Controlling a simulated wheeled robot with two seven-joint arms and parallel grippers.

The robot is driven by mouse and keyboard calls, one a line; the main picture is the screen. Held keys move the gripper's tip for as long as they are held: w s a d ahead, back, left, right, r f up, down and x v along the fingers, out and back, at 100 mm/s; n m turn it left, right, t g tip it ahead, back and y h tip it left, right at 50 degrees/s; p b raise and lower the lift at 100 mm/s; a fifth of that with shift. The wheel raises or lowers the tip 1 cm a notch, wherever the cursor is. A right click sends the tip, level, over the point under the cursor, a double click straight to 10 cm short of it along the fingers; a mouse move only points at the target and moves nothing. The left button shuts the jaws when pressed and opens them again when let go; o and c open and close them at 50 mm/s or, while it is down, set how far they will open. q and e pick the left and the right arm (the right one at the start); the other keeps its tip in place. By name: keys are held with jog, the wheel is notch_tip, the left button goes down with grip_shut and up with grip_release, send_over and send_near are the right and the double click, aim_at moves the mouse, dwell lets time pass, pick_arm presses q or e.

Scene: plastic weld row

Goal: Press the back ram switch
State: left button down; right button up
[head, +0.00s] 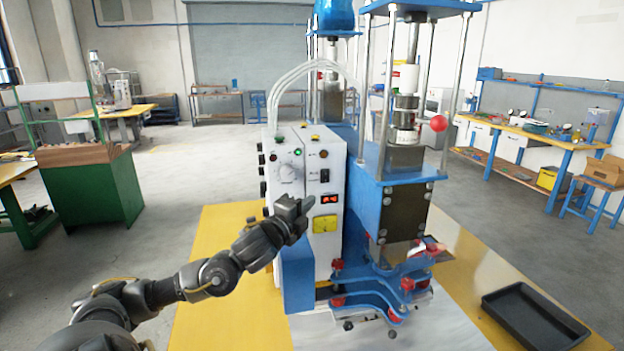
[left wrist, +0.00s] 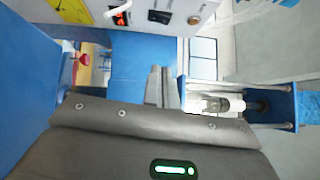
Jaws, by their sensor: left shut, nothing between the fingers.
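A white control box (head: 292,165) stands on the left side of the blue press. No readable label shows which switch is the back ram switch. My left gripper (head: 311,203) is shut and empty, in front of the panel by the display, below the rocker switch. I cannot tell whether it touches the panel. In the left wrist view the closed fingers (left wrist: 160,85) point toward the panel; the rocker switch (left wrist: 158,17) and display (left wrist: 120,18) are at the top edge. My right gripper is out of view.
A yellow label (head: 325,224) sits under the display. Blue clamps with red knobs (head: 407,284) stick out below the press (head: 400,205). A black tray (head: 534,315) lies at the front right. A green cabinet (head: 92,190) stands at the left, with open floor between.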

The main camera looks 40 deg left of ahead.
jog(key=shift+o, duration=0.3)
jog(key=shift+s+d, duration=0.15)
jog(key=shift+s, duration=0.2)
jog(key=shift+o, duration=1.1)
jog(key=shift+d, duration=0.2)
pick_arm(q)
jog(key=p, duration=0.4)
send_near(324, 181)
jog(key=w+d+r, duration=0.3)
jog(key=w+d, duration=0.1)
jog(key=w+a+p, duration=0.2)
jog(key=shift+w+a, duration=0.1)
jog(key=shift+a, duration=0.3)
jog(key=shift+w+a, duration=0.25)
jog(key=shift+a, duration=0.25)
jog(key=shift+w, duration=0.1)
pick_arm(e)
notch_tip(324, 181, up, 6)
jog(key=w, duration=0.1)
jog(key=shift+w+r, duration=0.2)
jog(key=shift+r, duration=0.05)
